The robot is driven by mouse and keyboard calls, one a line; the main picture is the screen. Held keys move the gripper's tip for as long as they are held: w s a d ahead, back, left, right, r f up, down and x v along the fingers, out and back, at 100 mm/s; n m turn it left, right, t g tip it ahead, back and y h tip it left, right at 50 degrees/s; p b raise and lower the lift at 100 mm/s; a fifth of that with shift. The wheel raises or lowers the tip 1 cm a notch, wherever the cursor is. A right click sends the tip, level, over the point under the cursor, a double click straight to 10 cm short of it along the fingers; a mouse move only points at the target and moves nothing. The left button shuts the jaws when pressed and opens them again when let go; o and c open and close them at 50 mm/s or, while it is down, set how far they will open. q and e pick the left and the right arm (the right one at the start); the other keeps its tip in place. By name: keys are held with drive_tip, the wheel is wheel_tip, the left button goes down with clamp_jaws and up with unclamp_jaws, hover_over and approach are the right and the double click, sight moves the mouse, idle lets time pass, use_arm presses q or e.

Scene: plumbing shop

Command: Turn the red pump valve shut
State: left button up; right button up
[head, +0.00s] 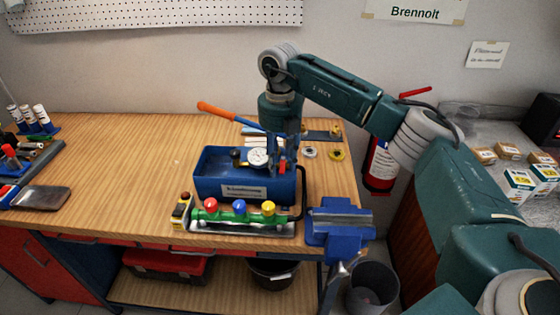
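A blue test pump box (222,187) stands on the workbench with a white round gauge (258,158) and an orange-handled lever (225,113). A small red part (283,167), which looks like the red pump valve, shows at the box's right side. My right gripper (284,163) points down from above, right at this part, and covers most of it. Whether its fingers are apart or closed on the valve is too small to tell. My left gripper is not in view.
In front of the box stands a green manifold (226,216) with red, blue and yellow knobs. A blue vise (338,225) sits at the bench's right corner, beside a black hose. Tape rolls (336,155) lie behind. The bench's left middle is clear.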

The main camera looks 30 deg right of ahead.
drive_tip(key=shift+r, duration=0.2)
wheel_tip(320, 180, up, 12)
drive_tip(key=shift+f, duration=0.2)
idle(0.6)
